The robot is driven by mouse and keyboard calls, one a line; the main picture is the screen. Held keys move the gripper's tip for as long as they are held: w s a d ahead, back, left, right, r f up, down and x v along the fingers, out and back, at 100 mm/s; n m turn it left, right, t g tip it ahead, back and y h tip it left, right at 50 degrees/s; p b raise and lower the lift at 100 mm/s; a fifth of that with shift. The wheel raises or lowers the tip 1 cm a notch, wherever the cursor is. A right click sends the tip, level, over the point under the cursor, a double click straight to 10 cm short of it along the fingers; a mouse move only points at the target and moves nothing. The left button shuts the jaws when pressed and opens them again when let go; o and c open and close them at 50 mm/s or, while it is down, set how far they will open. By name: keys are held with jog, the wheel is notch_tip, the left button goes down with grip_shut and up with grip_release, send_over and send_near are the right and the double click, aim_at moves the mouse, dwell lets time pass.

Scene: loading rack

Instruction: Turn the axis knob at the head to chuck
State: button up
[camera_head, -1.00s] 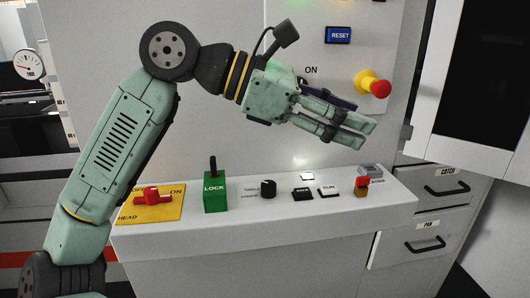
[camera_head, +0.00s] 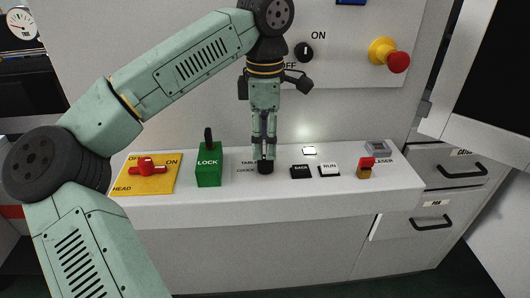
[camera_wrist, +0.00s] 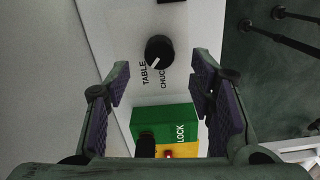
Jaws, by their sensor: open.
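The axis knob (camera_head: 265,168) is a small black knob on the white console, beside its TABLE and CHUCK labels. In the wrist view the knob (camera_wrist: 160,50) shows a white pointer mark on the side facing the labels; I cannot tell which word it points at. My gripper (camera_head: 264,154) points straight down over the knob and partly hides it in the head view. In the wrist view my gripper (camera_wrist: 162,68) is open, with the knob between the two fingers' lines and apart from both. Contact is not visible.
A green LOCK box (camera_head: 209,165) with an upright black lever stands just left of the knob. A red HEAD switch (camera_head: 147,167) on a yellow plate is farther left. The black button (camera_head: 300,171) and white RUN button (camera_head: 329,169) lie close on the right.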

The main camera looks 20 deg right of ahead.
aim_at(265, 159)
jog(key=shift+f+p, duration=0.3)
jog(key=shift+f, duration=2.05)
jog(key=c, duration=1.2)
jog(key=shift+o, duration=0.2)
jog(key=n+b, duration=0.2)
jog(key=n, duration=0.1)
jog(key=shift+f+n, duration=0.1)
jog(key=shift+n, duration=0.2)
jog(key=shift+n+b, duration=0.75)
jog(key=shift+n, duration=1.35)
